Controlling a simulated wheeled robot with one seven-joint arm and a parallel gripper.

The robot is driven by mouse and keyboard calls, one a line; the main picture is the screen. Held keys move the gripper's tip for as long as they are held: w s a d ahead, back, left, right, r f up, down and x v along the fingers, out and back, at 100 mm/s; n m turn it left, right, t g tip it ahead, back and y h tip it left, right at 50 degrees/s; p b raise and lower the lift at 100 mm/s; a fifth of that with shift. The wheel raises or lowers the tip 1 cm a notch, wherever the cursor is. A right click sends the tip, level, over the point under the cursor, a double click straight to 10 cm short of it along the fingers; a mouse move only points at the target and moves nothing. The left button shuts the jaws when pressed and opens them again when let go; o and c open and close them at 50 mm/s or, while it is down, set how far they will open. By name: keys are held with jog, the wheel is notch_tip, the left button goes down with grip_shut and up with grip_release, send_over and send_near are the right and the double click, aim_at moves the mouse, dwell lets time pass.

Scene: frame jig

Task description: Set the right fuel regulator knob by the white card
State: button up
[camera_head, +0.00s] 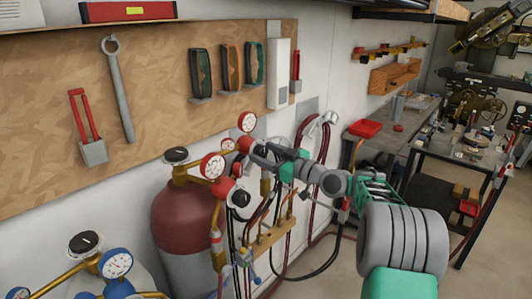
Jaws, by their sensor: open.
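The right fuel regulator (247,146) has a red body, brass fittings and a round white gauge (248,121) on top. My gripper (264,156) is at its right side, with dark open fingers close to it. Whether the fingers touch the knob or stand around it cannot be told; they hide part of it. A second red regulator (224,188) with a dark-centred knob and a gauge (212,166) sits lower left. A pale upright panel (279,73) hangs on the board; whether it is the white card is unclear.
A dark red gas cylinder (182,222) stands below the regulators. A blue regulator (118,288) is at bottom left. Hoses hang below and right of my gripper, near a wooden manifold bar (272,237). Tools hang on the pegboard (150,75). A workbench (390,150) stands at right.

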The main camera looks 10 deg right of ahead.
grip_shut()
dwell(0.5)
